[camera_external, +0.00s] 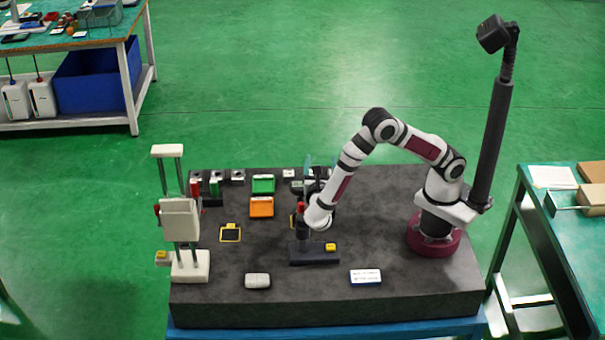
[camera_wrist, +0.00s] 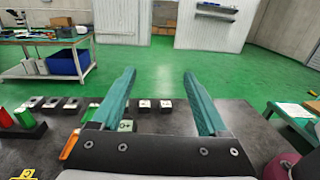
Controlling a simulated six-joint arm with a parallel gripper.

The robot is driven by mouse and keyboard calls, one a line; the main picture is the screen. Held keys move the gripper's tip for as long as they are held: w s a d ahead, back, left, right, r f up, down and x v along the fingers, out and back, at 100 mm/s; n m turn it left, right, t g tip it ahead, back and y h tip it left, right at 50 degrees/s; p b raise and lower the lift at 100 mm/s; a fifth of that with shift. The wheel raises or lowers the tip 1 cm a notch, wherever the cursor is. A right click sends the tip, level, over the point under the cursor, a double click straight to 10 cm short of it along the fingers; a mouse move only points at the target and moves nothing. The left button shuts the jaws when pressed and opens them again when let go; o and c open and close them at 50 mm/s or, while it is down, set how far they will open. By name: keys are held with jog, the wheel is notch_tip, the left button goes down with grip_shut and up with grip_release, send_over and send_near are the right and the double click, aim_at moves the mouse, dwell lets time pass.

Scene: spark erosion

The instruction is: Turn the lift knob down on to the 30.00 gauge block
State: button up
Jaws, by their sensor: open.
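A dark stand with a red-topped post (camera_external: 300,209) stands on a dark base (camera_external: 314,258) mid-slab, beside my wrist; a small yellow block (camera_external: 331,247) is on the base. A white two-column fixture (camera_external: 180,220) at the left has a small red part at its side and a yellow piece at its foot. I cannot tell which part is the lift knob. Several small grey blocks (camera_external: 238,175) line the back; their sizes are unreadable, so the 30.00 block is not identifiable. My gripper (camera_wrist: 160,75) is open and empty, its teal fingers spread above the slab's back part.
A green tray (camera_external: 263,184) and an orange tray (camera_external: 261,207) lie left of my wrist. A yellow-framed dark square (camera_external: 230,234) lies nearer the fixture. A white rounded object (camera_external: 257,281) and a labelled plate (camera_external: 365,276) lie at the front. The slab between these two is clear.

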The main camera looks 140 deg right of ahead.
aim_at(303, 220)
jog(key=w+a+f+n+t+h, duration=0.3)
jog(key=w+a+f+n+t, duration=0.15)
jog(key=w+a, duration=0.45)
jog(key=w+a+f+n+t+h, duration=0.3)
jog(key=w+a+f+t, duration=0.25)
jog(key=w+a, duration=0.35)
jog(key=shift+m+g, duration=0.25)
jog(key=shift+g, duration=0.25)
jog(key=x, duration=0.4)
jog(key=s+x, duration=0.1)
jog(key=x, duration=0.8)
jog(key=shift+s+a+f, duration=0.1)
jog(key=shift+s+f, duration=0.15)
jog(key=shift+s, duration=0.2)
jog(key=shift+s+d, duration=0.15)
jog(key=shift+d, duration=0.55)
grip_shut()
jog(key=shift+m+g+y, duration=0.4)
jog(key=shift+m+g, duration=0.2)
jog(key=shift+g, duration=0.3)
grip_release()
